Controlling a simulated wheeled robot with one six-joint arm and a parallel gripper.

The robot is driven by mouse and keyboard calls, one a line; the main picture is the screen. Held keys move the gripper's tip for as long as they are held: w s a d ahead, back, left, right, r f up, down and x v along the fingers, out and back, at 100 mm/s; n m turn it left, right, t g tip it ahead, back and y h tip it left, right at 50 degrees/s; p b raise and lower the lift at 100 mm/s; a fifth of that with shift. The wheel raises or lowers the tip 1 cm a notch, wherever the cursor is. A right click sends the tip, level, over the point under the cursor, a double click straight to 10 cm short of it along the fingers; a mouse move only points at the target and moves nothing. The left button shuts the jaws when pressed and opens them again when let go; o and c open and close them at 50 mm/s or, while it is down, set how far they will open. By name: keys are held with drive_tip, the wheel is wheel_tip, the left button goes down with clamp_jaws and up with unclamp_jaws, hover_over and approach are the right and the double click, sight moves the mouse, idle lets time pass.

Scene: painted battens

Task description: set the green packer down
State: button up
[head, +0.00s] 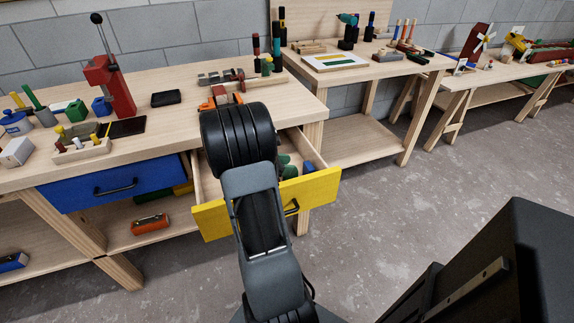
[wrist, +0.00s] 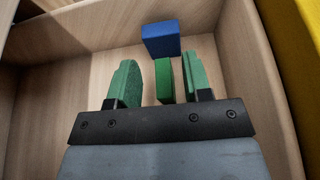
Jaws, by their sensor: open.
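The green packer (wrist: 164,80) is a small bright green block inside the open drawer (head: 210,220). In the wrist view it stands between the two green-padded fingers of my gripper (wrist: 160,72), with a visible gap on each side. The fingers are open and hold nothing. The packer appears to rest on the drawer floor, though its near end is hidden by the gripper's dark mount. In the head view my arm hides most of the gripper, and I cannot clearly pick out the packer there.
A blue block (wrist: 161,40) lies just beyond the green packer; it also shows in the head view (head: 309,167). Wooden drawer walls (wrist: 240,60) stand close around the gripper. The yellow drawer front is at right in the wrist view (wrist: 298,50). The bench top (head: 170,130) is above.

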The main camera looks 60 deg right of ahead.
drive_tip(key=shift+r, duration=0.1)
drive_tip(key=shift+r, duration=0.35)
drive_tip(key=p+v, duration=0.2)
drive_tip(key=v, duration=1)
drive_tip(key=shift+r, duration=0.2)
